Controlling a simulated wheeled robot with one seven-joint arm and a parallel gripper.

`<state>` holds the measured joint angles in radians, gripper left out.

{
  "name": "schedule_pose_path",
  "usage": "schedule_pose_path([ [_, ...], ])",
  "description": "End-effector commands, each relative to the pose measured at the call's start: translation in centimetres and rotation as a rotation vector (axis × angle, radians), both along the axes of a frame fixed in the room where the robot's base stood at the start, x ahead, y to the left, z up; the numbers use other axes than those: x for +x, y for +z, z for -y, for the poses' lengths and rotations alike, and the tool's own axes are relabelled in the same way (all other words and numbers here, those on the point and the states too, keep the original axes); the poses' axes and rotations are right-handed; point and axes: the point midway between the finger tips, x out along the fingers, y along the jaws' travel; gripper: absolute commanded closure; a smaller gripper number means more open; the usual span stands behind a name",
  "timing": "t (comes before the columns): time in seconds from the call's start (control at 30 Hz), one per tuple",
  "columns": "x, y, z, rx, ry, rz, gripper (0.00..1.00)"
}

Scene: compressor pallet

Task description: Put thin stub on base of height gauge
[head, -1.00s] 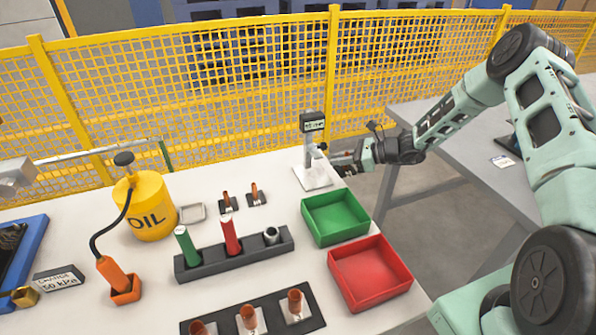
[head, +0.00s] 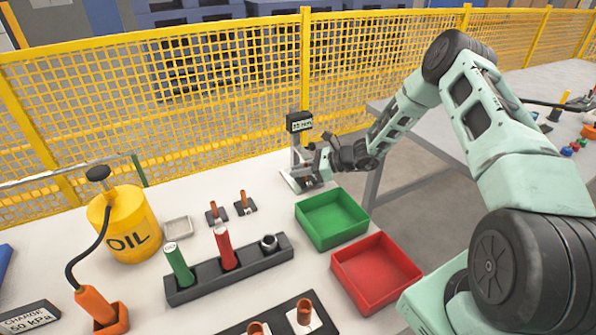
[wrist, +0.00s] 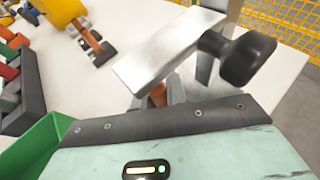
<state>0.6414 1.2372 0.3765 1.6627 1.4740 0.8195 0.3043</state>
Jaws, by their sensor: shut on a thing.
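The height gauge stands at the back edge of the table, with its dark display (head: 299,122) on top and its pale base (head: 291,182) below. My gripper (head: 309,179) is at the gauge, over or beside its base, reaching in from the right. In the wrist view, my gripper (wrist: 160,98) is shut on a copper-brown thin stub (wrist: 158,94), of which only a small part shows. A silver bar (wrist: 165,50) and dark knob (wrist: 240,57) of the gauge fill the view just beyond. I cannot tell whether the stub touches the base.
A green tray (head: 332,243) and red tray (head: 338,277) lie in front of the gauge. Two small copper pieces on dark pads (head: 217,220) stand to its left. A dark rack (head: 187,294) holds green and red cylinders. A yellow fence (head: 220,100) runs behind.

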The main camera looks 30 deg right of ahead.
Motion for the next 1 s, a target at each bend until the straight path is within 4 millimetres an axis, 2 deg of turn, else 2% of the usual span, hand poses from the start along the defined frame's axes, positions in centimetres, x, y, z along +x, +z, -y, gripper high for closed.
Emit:
schedule_pose_path([
  [0.07, 0.0, -0.4, 0.0, 0.000, 0.000, 0.000, 1.00],
  [0.1, 0.0, -0.3, 0.0, 0.000, 0.000, 0.000, 0.78],
  [0.17, 0.0, -0.3, 0.0, 0.000, 0.000, 0.000, 0.65],
  [0.53, -0.1, 0.3, 0.1, 0.000, -0.001, 0.000, 0.65],
  [0.67, -1.0, 0.8, 1.6, 0.000, -0.004, 0.000, 0.65],
  [1.0, -4.9, 3.5, 6.8, -0.001, -0.003, 0.000, 0.65],
])
